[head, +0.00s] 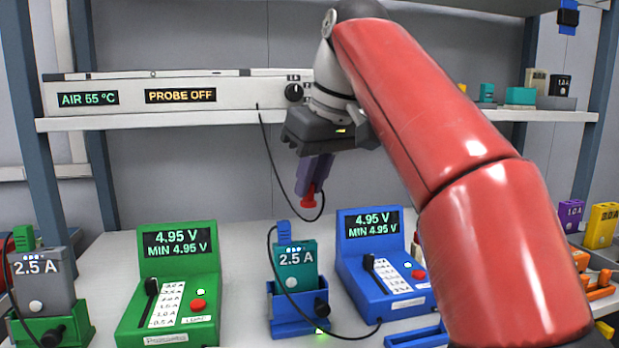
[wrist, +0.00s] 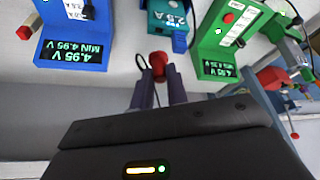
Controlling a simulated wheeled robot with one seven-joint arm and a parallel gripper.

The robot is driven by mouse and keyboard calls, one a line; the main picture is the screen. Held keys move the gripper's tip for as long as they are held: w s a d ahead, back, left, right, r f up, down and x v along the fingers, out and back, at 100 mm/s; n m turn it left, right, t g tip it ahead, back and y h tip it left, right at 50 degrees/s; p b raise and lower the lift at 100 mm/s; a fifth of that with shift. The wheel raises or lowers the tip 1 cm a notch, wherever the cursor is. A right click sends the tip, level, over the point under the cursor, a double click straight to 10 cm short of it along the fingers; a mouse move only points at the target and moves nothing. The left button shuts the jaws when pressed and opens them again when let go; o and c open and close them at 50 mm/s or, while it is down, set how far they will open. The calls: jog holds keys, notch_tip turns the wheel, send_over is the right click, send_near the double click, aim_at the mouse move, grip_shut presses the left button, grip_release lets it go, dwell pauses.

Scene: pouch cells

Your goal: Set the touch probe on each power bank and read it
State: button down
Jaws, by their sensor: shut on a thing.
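My gripper (head: 312,188) is shut on the red touch probe (head: 308,198), held above and behind the teal power bank, apart from it. The probe (wrist: 158,62) also shows between the fingers in the wrist view. Its black cable runs to the shelf panel (head: 220,96), which reads "PROBE OFF". The teal 2.5 A power bank (head: 296,262) stands in a blue cradle (head: 292,325) with a blue plug on top. A grey 2.5 A power bank (head: 42,292) with a green plug stands in a green cradle (head: 75,325) at far left.
A green meter (head: 170,285) and a blue meter (head: 385,262) both read 4.95 V, MIN 4.95 V. Purple (head: 570,214) and yellow (head: 601,225) power banks stand at the right. The panel also reads "AIR 55 °C". A shelf (head: 200,121) crosses behind. Cables loop near the teal bank.

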aim_at(314, 202)
jog(key=shift+g, duration=0.7)
jog(key=shift+d+x, duration=0.25)
jog(key=shift+x, duration=1)
jog(key=shift+d+x, duration=0.25)
jog(key=shift+x, duration=0.95)
jog(key=shift+s+f+b, duration=0.2)
jog(key=shift+f+b, duration=0.4)
